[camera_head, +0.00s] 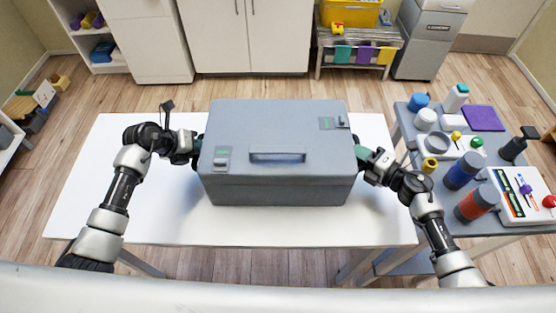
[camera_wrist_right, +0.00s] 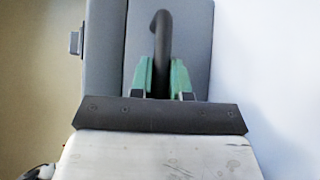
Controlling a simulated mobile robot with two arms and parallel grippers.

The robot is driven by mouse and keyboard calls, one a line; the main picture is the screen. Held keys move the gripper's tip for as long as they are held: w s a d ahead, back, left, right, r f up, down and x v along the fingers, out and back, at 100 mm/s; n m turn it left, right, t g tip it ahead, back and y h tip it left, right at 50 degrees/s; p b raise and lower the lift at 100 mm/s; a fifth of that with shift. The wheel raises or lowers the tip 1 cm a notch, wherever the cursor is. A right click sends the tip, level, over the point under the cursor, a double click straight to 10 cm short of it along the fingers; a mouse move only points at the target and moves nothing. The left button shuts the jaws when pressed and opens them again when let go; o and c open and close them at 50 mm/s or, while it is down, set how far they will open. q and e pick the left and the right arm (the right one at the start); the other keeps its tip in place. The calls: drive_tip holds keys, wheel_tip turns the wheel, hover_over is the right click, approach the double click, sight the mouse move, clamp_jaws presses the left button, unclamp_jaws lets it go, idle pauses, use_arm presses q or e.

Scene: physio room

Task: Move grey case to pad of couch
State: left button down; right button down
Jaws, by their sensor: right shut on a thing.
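The grey case (camera_head: 280,135) is a large closed box with a recessed handle on its front edge and small latches. It is over the white table top (camera_head: 95,200); I cannot tell whether it rests there or is slightly raised. My right gripper (camera_head: 360,154) is at the case's right side. In the right wrist view its green fingers (camera_wrist_right: 162,78) are shut on a dark side handle (camera_wrist_right: 161,45) of the case (camera_wrist_right: 187,25). My left gripper (camera_head: 199,150) is at the case's left side, its fingertips mostly hidden. I cannot identify a couch pad apart from this white top.
A grey trolley (camera_head: 403,115) stands close on the right, with bottles, jars, a purple pad (camera_head: 484,118) and a white tray (camera_head: 520,195). White cabinets (camera_head: 250,35) and a low rack (camera_head: 355,55) stand at the back. The white top is clear left and right of the case.

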use_arm(q)
drive_tip(key=shift+a, duration=0.1)
idle(0.3)
